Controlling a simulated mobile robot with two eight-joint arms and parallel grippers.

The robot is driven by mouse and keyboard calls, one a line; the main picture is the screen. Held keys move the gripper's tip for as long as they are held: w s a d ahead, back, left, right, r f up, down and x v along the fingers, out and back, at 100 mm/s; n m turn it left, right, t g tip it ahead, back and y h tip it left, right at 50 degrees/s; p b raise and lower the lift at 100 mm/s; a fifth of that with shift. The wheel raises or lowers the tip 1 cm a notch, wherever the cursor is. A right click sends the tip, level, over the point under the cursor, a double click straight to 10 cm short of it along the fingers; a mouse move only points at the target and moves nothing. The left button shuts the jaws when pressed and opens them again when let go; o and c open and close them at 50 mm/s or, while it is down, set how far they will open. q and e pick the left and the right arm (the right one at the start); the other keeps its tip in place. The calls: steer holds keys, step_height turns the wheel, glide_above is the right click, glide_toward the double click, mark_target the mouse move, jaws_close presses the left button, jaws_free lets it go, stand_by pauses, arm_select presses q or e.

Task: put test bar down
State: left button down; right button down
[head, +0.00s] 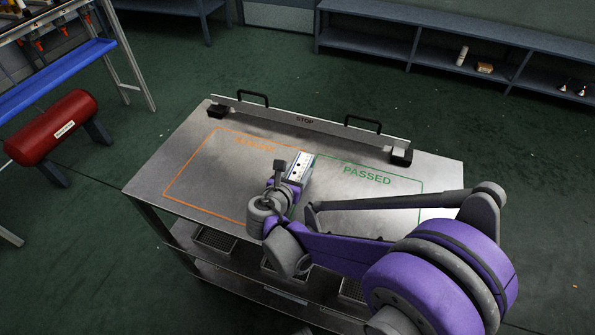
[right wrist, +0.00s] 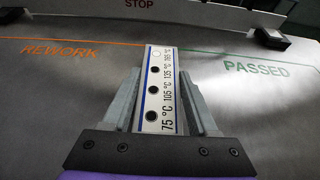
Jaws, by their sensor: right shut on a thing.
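The test bar (head: 302,165) is a pale strip with a blue edge, dark dots and temperature marks. In the right wrist view the bar (right wrist: 160,105) reads 75, 105, 135 and 165 °C; the dot at the far end looks white, the others black. My right gripper (head: 294,180) is shut on the bar, over the steel table (head: 225,180). In the right wrist view the bar lies between the fingers, with its far end between the orange REWORK area (right wrist: 60,50) and the green PASSED area (right wrist: 255,68). I cannot tell whether it touches the tabletop. My left gripper is out of view.
A STOP rail (head: 305,121) with two black handles runs along the table's back edge. Perforated trays (head: 213,239) sit on the shelf below. The PASSED area (head: 367,176) looks empty.

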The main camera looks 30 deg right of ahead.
steer(key=shift+f, duration=0.15)
steer(key=shift+c, duration=0.9)
jaws_free()
steer(key=shift+r, duration=0.2)
steer(key=shift+s+a+r, duration=0.15)
steer(key=shift+s+a, duration=0.05)
steer(key=shift+a, duration=0.05)
steer(key=p+v, duration=0.2)
steer(key=v, duration=0.9)
steer(key=shift+s+a+r, duration=0.1)
steer(key=shift+s, duration=0.05)
